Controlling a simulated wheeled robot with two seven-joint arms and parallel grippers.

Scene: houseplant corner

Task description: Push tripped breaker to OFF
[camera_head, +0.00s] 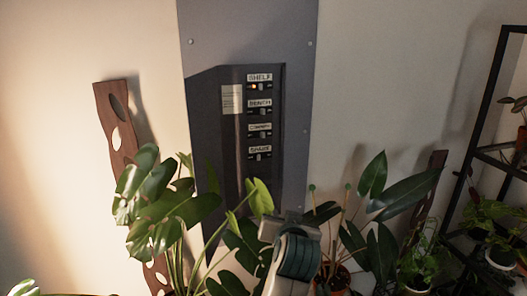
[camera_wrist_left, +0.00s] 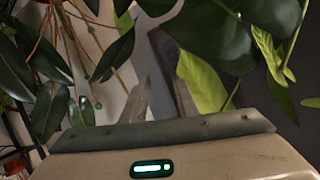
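The grey breaker panel (camera_head: 236,150) is upright on the wall in the head view. It has a column of labelled switches. The switch lever positions are too small to tell. My left gripper (camera_head: 292,217) is below the panel's lower right, among leaves and apart from the switches. In the left wrist view its two fingers (camera_wrist_left: 161,92) stand apart with nothing visible between them. My right gripper is out of view.
A large-leaved plant (camera_head: 160,205) stands in front of the panel's lower left. More leaves (camera_head: 372,180) are right of my gripper. A pale leaf (camera_wrist_left: 202,82) is close to the fingers. A black shelf rack (camera_head: 488,110) stands at the right. The space before the switches is clear.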

